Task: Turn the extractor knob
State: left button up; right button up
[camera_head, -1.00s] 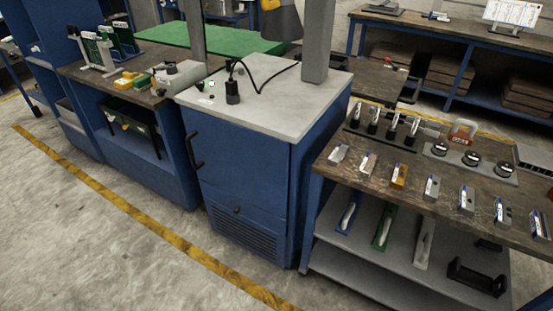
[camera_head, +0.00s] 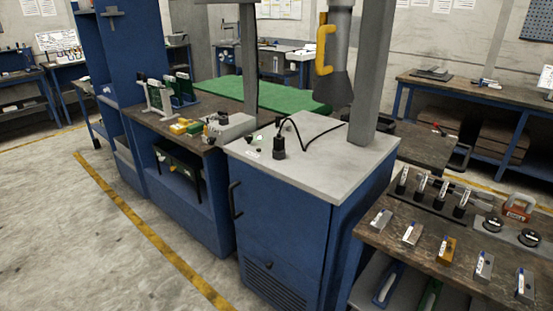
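A grey extractor pipe (camera_head: 342,20) hangs over the grey-topped blue cabinet (camera_head: 330,160) and ends in a dark flared hood (camera_head: 338,88). A yellow handle (camera_head: 324,48) is fixed to the left side of the pipe. I cannot make out a separate knob on the extractor. A black cylindrical device (camera_head: 279,148) with a black cable stands on the cabinet top. Neither of my grippers is in view.
A grey post (camera_head: 374,70) rises from the cabinet's back right. A workbench with a green mat (camera_head: 265,97) stands at left and behind. A wooden-topped tool bench (camera_head: 395,250) is at right. The floor in front is clear, with a yellow line (camera_head: 135,220).

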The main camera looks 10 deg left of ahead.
aim_at(248, 137)
jog(key=i+j, duration=0.2)
jog(key=j, duration=0.2)
jog(key=i+j, duration=0.25)
jog(key=j, duration=0.15)
jog(key=i+j, duration=0.2)
jog(key=j, duration=0.2)
jog(key=i+j, duration=0.2)
jog(key=j, duration=0.2)
jog(key=i+j, duration=0.25)
jog(key=j, duration=0.15)
